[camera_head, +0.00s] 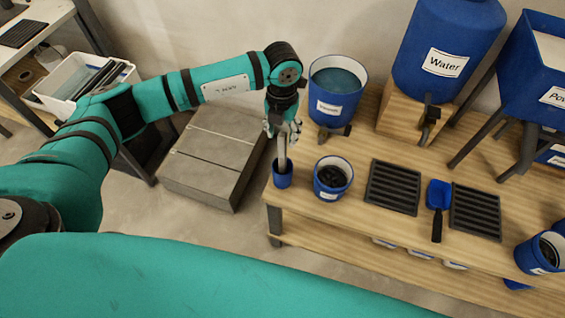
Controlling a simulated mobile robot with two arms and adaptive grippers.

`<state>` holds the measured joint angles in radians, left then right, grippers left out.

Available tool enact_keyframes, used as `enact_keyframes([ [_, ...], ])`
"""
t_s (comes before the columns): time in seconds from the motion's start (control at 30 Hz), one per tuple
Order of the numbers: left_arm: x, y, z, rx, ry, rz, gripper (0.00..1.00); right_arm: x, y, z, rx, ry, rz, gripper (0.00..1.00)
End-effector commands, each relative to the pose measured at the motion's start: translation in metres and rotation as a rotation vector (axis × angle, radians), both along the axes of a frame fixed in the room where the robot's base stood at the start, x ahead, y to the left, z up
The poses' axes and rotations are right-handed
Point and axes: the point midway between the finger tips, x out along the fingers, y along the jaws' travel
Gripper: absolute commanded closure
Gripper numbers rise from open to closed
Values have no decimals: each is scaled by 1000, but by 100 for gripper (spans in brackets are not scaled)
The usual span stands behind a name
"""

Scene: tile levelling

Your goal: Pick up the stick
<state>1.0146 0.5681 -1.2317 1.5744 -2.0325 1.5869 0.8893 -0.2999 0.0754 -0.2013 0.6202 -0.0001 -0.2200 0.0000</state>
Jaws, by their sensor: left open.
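A pale grey stick (282,150) stands nearly upright in a small blue cup (282,178) at the left front corner of the wooden table. My left gripper (283,130) is above the cup, pointing down, with its fingers around or beside the stick's upper end. It is open. Whether the fingers touch the stick is too small to tell. My right gripper does not show.
The wooden table (345,222) also holds a blue bucket with dark contents (331,190), black ribbed trays (394,187), a blue scoop (438,196), a larger blue bucket (325,112) and a blue Water tank (428,75). Grey tile stacks (205,165) stand left on the floor.

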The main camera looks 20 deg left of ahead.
Motion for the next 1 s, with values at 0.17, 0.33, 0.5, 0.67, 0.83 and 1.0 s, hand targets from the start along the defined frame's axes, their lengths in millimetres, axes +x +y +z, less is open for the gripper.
enact_keyframes([
  [0.17,-2,-2,-25,1,4,0,54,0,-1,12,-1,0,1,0],
  [0.33,-1,-1,-36,0,1,0,54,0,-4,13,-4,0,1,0],
  [0.5,-1,-1,-36,0,1,-1,54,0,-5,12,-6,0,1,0],
  [0.67,-1,-2,-36,0,1,-1,73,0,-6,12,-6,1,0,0],
  [0.83,-1,-1,-36,0,1,-1,96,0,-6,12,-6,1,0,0],
  [1.0,-1,-1,-35,0,1,-1,100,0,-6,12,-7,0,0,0],
])
